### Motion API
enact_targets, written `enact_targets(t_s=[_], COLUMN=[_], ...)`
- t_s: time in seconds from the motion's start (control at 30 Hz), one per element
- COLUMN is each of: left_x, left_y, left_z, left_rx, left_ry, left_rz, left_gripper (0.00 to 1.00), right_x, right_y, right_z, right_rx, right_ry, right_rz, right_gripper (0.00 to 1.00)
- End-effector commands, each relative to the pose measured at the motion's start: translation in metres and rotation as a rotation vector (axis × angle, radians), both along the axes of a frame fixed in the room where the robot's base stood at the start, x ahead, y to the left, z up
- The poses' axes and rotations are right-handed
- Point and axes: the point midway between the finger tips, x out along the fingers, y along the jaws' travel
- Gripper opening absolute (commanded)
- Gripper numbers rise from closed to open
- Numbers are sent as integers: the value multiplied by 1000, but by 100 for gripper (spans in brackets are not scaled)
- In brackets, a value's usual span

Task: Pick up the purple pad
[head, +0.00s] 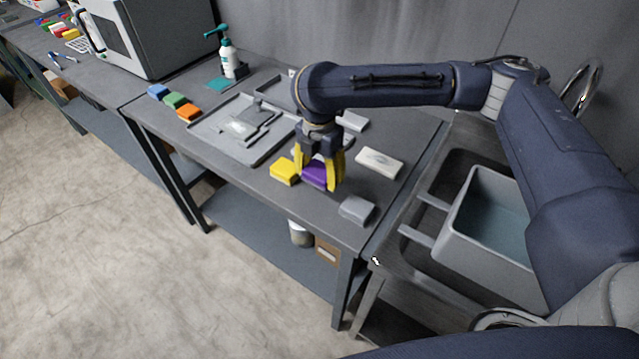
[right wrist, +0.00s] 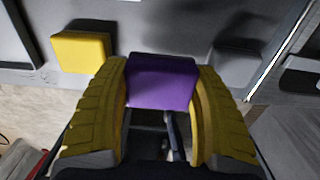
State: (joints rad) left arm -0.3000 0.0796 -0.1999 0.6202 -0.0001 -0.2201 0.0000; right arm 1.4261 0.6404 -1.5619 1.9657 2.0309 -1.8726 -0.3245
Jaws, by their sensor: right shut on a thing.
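The purple pad (head: 315,174) is between the yellow fingers of my right gripper (head: 320,178), near the front of the grey table (head: 230,165). In the right wrist view the purple pad (right wrist: 161,81) fills the gap between both fingers (right wrist: 162,100), which touch its sides. The gripper is shut on it. I cannot tell for sure whether the pad is resting on the table or slightly above it. My left gripper is not in view.
A yellow pad (head: 284,171) lies just left of the gripper. A grey pad (head: 357,209) and a white pad (head: 379,162) lie to the right. A grey tray (head: 205,124) is behind left. A sink with a grey tub (head: 456,221) is at right.

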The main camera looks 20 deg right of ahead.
Motion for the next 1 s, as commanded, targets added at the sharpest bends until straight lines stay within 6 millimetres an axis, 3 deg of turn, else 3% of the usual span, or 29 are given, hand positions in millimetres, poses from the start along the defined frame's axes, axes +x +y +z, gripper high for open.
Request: enact_targets(t_s=[0.2,0.5,0.73,1.0], left_x=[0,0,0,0], left_y=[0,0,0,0], left_z=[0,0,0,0], left_rx=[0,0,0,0], left_ry=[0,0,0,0], left_rz=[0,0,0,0], left_gripper=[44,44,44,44], right_x=[2,1,1,0], right_y=[0,0,0,0], right_z=[53,108,133,143], right_rx=[-1,0,-1,-1], right_ry=[-6,-4,-2,-1], right_rz=[-1,-1,0,0], right_gripper=[34,34,34,34])
